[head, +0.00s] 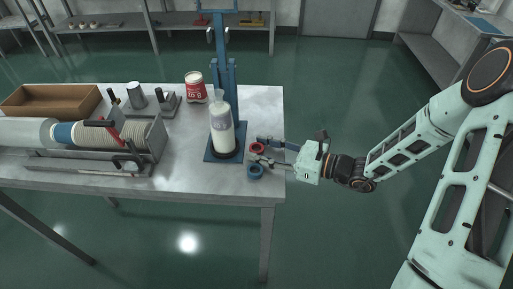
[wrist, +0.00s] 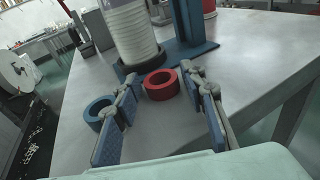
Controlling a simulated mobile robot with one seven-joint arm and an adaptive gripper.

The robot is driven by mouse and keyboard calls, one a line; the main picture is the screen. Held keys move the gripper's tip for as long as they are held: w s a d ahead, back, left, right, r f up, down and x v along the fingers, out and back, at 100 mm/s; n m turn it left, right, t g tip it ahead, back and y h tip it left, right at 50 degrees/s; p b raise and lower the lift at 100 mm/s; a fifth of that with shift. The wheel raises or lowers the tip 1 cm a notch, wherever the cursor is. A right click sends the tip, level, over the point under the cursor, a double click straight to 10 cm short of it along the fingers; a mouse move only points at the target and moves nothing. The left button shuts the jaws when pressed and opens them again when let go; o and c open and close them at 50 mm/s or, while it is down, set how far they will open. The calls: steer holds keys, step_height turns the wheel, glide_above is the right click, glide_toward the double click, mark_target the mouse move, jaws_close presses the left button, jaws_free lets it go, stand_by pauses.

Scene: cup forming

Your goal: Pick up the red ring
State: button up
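The red ring (wrist: 160,85) lies flat on the grey metal table, close to the black base of a white cylinder. It also shows in the head view (head: 257,148), at the right end of the table. My gripper (wrist: 165,112) is open and empty. In the wrist view its two blue-padded fingers spread to either side, with the red ring beyond and between the tips. In the head view my gripper (head: 264,150) reaches in from the right, low over the table edge, and its fingers partly cover the ring area.
A blue ring (head: 255,171) lies on the near side of my gripper; in the wrist view it is outside the left finger. The white cylinder (head: 222,133) stands on a blue press (head: 229,75) beside the red ring. A machine with stacked discs (head: 135,136) occupies the table's left.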

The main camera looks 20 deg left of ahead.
steer(key=c, duration=0.6)
steer(key=shift+r, duration=0.2)
